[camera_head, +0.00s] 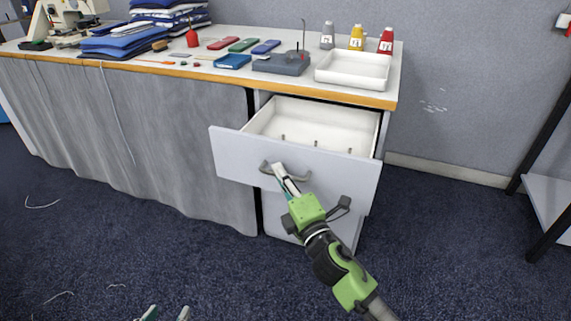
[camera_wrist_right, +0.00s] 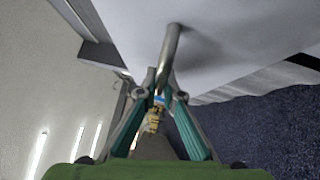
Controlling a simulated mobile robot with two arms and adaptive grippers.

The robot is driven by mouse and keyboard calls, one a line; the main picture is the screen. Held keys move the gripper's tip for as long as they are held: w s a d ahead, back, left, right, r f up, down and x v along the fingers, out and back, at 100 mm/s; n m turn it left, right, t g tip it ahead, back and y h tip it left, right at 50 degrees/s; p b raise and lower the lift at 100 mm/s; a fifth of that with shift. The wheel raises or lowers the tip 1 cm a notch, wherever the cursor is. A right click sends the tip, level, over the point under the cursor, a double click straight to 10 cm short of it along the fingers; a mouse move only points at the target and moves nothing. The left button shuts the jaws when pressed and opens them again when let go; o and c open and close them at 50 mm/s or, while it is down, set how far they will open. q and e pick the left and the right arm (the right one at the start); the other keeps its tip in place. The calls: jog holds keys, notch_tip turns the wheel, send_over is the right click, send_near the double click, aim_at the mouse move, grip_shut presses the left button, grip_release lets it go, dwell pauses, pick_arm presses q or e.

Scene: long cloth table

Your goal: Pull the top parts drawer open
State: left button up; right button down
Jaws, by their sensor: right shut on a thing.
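The top parts drawer (camera_head: 238,160) is a white drawer under the right end of the table, pulled well out so that its pale inside shows. Several small upright pieces stand in it. My right gripper (camera_head: 279,171) is shut on the grey bar handle (camera_head: 297,177) at the left part of the drawer front. In the right wrist view the handle (camera_wrist_right: 173,45) runs in between the fingertips (camera_wrist_right: 160,90). The tips of my left gripper (camera_head: 167,313) show at the bottom edge, apart from each other and away from the drawer.
A lower drawer front (camera_head: 280,219) shows below the open drawer. The table (camera_head: 210,73) carries a white tray (camera_head: 352,82), thread cones (camera_head: 357,38), a grey block with a rod (camera_head: 283,63), folded cloth and a sewing machine. The dark carpet (camera_head: 450,230) at right is clear.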

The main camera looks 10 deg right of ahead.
pick_arm(q)
jog(key=shift+s+a+f, duration=0.1)
jog(key=shift+s+f, duration=0.15)
pick_arm(e)
jog(key=shift+s+a, duration=0.2)
jog(key=shift+s, duration=0.1)
jog(key=c, duration=2.4)
grip_release()
jog(key=shift+c, duration=0.2)
jog(key=v, duration=1.2)
jog(key=shift+d+f, duration=0.1)
